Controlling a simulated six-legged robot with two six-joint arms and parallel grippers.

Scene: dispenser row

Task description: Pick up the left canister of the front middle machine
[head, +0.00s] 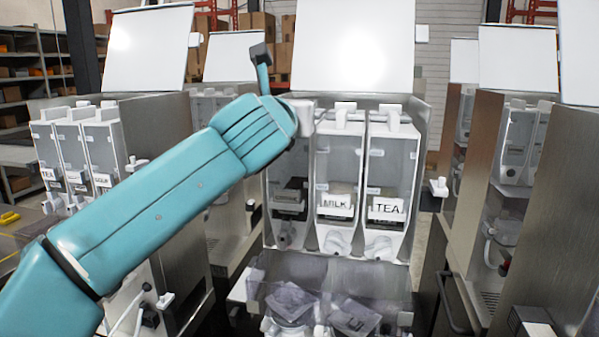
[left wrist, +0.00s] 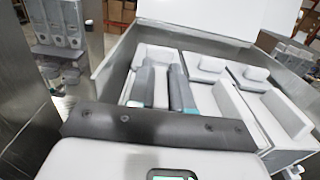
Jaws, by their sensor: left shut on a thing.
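The front middle machine (head: 420,170) stands ahead with its lid raised and three pale canisters side by side. The left canister (head: 284,190) has a dark label I cannot read, and its upper part is partly behind my arm. The middle one (head: 338,170) reads MILK and the right one (head: 390,165) reads TEA. In the left wrist view, my left gripper (left wrist: 163,90) has its fingers over the top of the left canister (left wrist: 156,54) and is shut on it. The canister appears still seated in the row. My right gripper is not in view.
Another machine with several canisters (head: 75,150) stands at the left, and a steel-sided machine (head: 505,190) at the right. The raised white lid (head: 355,45) is close behind the canisters. Clear plastic trays (head: 355,312) sit below them.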

